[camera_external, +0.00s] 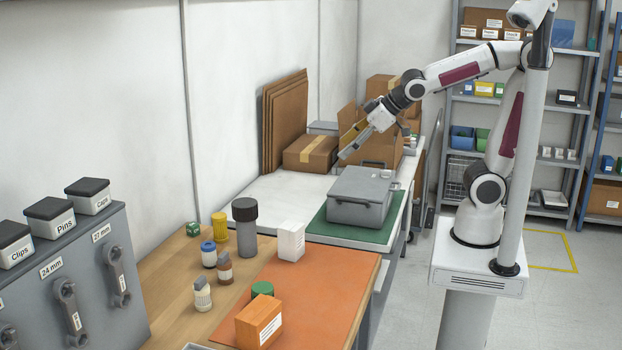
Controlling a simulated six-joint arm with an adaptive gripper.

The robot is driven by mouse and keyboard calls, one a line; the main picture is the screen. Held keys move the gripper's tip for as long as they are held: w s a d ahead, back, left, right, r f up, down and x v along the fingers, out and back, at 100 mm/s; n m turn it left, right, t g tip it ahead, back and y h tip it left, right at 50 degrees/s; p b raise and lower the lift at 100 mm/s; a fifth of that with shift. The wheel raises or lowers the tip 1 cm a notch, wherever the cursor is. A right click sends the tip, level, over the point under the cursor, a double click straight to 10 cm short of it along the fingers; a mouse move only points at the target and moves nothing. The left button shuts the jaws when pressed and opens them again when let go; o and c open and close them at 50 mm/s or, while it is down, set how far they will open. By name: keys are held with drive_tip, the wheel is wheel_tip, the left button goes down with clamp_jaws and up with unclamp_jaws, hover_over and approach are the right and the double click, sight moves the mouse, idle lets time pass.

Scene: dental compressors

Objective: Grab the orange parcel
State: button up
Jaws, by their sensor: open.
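The orange parcel (259,321) is a small box with a white label on its side. It rests on the orange mat (325,272) near the front of the wooden bench. My gripper (347,153) is open and empty. It is up at the back, above the far bench and in front of the cardboard boxes, well away from the parcel. Its fingers point down to the left.
A green cylinder (262,289) stands right behind the parcel. Small bottles (202,295), a dark cylinder (246,228) and a white box (291,242) stand nearby. A grey case (360,197) sits on a green mat. The orange mat's right side is clear.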

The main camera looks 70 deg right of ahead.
drive_tip(key=w+a+f+n+y, duration=0.2)
drive_tip(key=w+a, duration=0.3)
drive_tip(key=a, duration=0.3)
drive_tip(key=w+a+f+n+t+y, duration=0.1)
drive_tip(key=w+a+n+y, duration=0.1)
drive_tip(key=w+a, duration=0.35)
drive_tip(key=w+a+f+n+y, duration=0.2)
drive_tip(key=w+a, duration=0.2)
drive_tip(key=a, duration=0.6)
drive_tip(key=s+a+f+n+g+y, duration=0.2)
drive_tip(key=s+a+f, duration=0.1)
drive_tip(key=a, duration=0.5)
drive_tip(key=s+a+f+n+g+y, duration=0.2)
drive_tip(key=a+f, duration=0.4)
drive_tip(key=a, duration=0.3)
drive_tip(key=s+a+f+n+g+y, duration=0.3)
drive_tip(key=s+a, duration=0.3)
drive_tip(key=a, duration=0.2)
drive_tip(key=shift+a+f, duration=0.15)
drive_tip(key=shift+f, duration=0.65)
